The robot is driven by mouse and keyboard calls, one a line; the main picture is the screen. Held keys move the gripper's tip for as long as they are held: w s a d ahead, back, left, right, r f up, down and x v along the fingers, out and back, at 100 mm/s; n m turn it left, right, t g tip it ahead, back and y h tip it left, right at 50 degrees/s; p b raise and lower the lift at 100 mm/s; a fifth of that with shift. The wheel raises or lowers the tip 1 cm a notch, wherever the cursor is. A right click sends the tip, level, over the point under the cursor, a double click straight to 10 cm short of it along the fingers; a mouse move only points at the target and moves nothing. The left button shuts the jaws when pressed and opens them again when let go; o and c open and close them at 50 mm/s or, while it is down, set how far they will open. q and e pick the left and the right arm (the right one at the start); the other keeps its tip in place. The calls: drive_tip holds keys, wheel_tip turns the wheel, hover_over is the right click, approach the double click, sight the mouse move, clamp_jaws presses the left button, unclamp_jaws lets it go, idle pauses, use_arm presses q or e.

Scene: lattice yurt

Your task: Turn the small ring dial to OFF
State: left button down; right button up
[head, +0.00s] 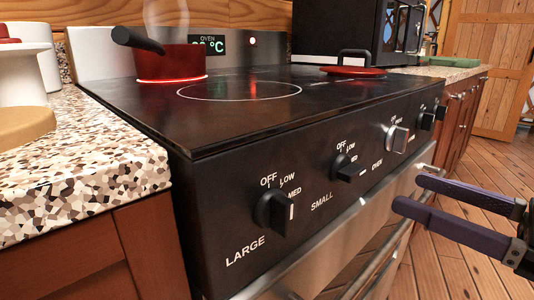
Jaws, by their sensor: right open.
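The small ring dial (346,168) is a black knob on the sloping front panel of the stove (225,190), above the word SMALL. OFF, LOW and MED are printed around it. Its white mark sits at its right side, away from OFF, which is at its upper left. My right gripper (407,192) comes in from the right, its two dark fingers parted and empty. It appears in front of the panel, to the right of the dial and apart from it. My left gripper is out of view.
The similar LARGE dial (272,211) is to the left; a silvery OVEN dial (397,139) is to the right. A red pan (170,62) steams on a glowing ring. A red lid (352,72) lies behind. A metal oven handle (375,262) runs below the panel.

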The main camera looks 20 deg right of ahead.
sight(359, 172)
drive_tip(key=b+x, duration=0.1)
drive_tip(key=x, duration=0.5)
drive_tip(key=shift+w+a+b, duration=0.15)
drive_tip(key=shift+w+b, duration=0.25)
drive_tip(key=shift+w+a, duration=0.3)
drive_tip(key=shift+w, duration=0.35)
clamp_jaws()
